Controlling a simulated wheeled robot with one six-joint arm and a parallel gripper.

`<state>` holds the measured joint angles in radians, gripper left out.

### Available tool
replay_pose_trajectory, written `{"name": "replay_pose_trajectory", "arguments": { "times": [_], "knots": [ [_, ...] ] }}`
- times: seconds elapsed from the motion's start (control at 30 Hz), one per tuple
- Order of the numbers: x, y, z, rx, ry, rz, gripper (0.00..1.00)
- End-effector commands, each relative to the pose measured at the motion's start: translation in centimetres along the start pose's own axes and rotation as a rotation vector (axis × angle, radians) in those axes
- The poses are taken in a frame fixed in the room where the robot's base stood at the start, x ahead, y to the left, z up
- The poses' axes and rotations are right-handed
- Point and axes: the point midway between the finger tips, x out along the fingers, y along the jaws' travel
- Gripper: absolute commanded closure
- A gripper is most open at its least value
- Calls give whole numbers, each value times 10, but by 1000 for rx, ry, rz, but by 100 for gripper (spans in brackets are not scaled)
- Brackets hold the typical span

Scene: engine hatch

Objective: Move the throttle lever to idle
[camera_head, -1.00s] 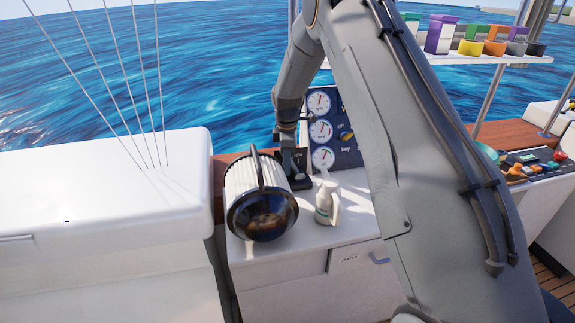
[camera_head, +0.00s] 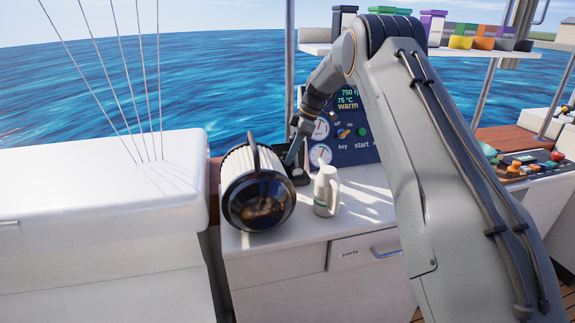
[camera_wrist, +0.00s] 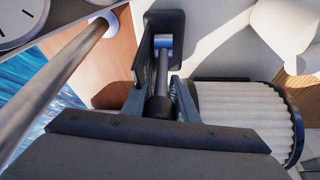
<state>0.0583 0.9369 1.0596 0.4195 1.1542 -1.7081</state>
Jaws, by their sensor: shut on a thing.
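The throttle lever's dark shaft (camera_wrist: 158,100) stands in the middle of the wrist view, between the two fingers of my gripper (camera_wrist: 164,82). My gripper is shut on it. A blue and metal piece (camera_wrist: 163,42) shows at the lever's lower end, within a dark slotted housing (camera_wrist: 168,18). In the head view my gripper (camera_head: 293,150) points down at the dark lever base (camera_head: 299,176) behind the lantern. The lever itself is mostly hidden there by my gripper and the lantern. I cannot read any idle mark.
The gauge panel (camera_head: 350,130) stands behind, reading 750, 75 °C and "warm". A rail (camera_wrist: 45,85) runs near my gripper in the wrist view.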

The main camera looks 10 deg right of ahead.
Motion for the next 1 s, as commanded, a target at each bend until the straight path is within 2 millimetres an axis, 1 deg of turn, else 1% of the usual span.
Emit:
{"name": "replay_pose_trajectory", "arguments": {
  "times": [0.03,0.2,0.5,0.53,0.6,0.63,0.87,1.0],
  "knots": [
    [2,2,5,7,24,-2,100],
    [-3,2,8,10,72,-9,100],
    [-5,2,9,10,74,-9,100],
    [-6,2,9,10,74,-9,70],
    [-5,2,8,10,74,-9,59],
    [-5,2,8,9,74,-9,56],
    [-3,1,3,4,74,-12,56],
    [-8,2,4,4,75,-11,56]
  ]
}}
